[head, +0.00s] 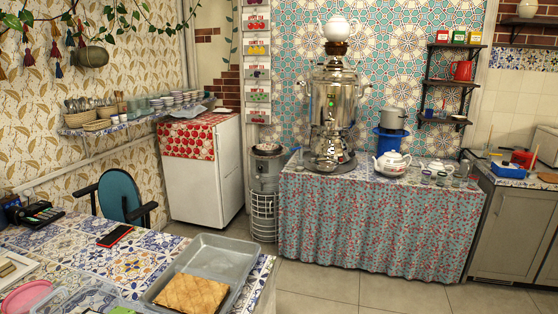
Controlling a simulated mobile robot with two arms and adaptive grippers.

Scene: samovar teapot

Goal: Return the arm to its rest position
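Neither of my grippers nor any part of my arms shows in the head view. The silver samovar (334,105) stands upright on the cloth-covered table (375,222) against the tiled wall. A white teapot (337,27) sits on top of the samovar. A second white teapot with painted decoration (391,163) stands on the table to the right of the samovar. A smaller white pot (436,167) stands further right, with several small glasses around it.
A tiled table (130,265) fills the near left, bearing a metal tray (225,255) with flat bread (191,296) and a phone (115,236). A blue chair (121,195) stands behind it. A white fridge (205,170) is beyond. Tiled floor (318,285) is clear at front centre.

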